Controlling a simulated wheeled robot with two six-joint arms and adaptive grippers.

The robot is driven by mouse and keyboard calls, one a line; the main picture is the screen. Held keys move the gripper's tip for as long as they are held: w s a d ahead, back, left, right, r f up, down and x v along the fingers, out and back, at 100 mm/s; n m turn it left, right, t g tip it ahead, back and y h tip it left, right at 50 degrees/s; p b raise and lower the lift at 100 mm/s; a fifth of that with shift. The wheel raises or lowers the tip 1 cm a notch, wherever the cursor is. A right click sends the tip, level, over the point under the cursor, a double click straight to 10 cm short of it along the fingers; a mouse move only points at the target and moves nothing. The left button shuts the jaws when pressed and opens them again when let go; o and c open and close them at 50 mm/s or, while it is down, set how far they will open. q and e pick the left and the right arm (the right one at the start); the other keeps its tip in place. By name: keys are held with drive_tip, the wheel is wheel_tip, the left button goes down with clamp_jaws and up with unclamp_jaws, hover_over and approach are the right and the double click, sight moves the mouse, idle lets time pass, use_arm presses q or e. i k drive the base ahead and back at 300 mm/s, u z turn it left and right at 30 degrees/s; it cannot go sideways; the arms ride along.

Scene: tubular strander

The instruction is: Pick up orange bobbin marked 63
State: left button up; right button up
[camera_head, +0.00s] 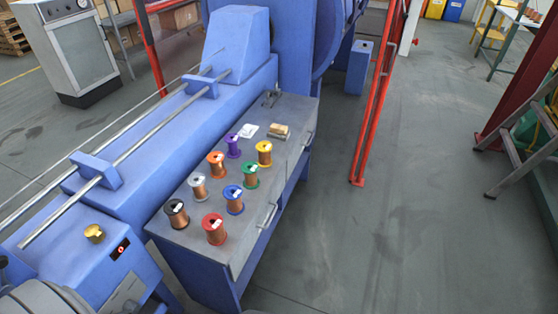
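The orange bobbin (216,164) stands upright on the grey top of the blue workbench (262,215), in the row nearer the blue machine. It has copper-coloured wire and a small white label on top. The number on the label is too small to read. The purple bobbin (233,147) stands just behind it and the white bobbin (198,186) just in front. Nothing covers the orange bobbin. Neither of my grippers is in view.
Black (176,213), red (214,230), blue (234,200), green (251,176) and yellow (264,153) bobbins share the bench. The blue machine (165,140) borders the bench's left. Floor right of the bench is clear up to a red frame (378,110).

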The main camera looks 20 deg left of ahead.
sight(215, 159)
drive_tip(key=z, duration=0.35)
drive_tip(key=i, duration=2.85)
drive_tip(key=u, duration=1.35)
